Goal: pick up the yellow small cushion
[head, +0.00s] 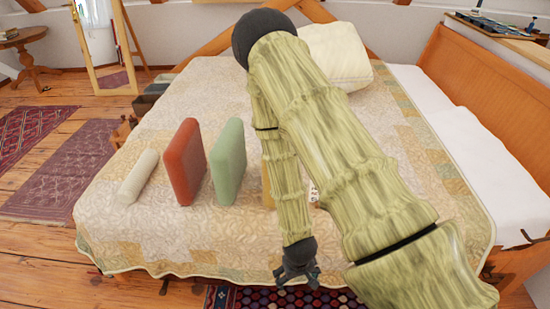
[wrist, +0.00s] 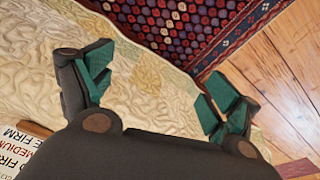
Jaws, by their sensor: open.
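A narrow strip of a yellow upright cushion (head: 266,185) shows beside my forearm, to the right of the green cushion; most of it is hidden behind my arm. My gripper (head: 298,279) hangs over the front edge of the bed, nearer the camera than the cushion and apart from it. In the wrist view my gripper (wrist: 155,98) has its two fingers spread, with only quilt and rug between them. The yellow cushion cannot be made out in the wrist view.
A green cushion (head: 229,160), a red cushion (head: 183,160) and a cream bolster (head: 139,178) stand or lie leftward on the quilted bed (head: 180,235). A printed card (wrist: 22,150) shows lower left in the wrist view. A patterned rug (wrist: 200,35) lies below. A large pillow (head: 340,55) is behind.

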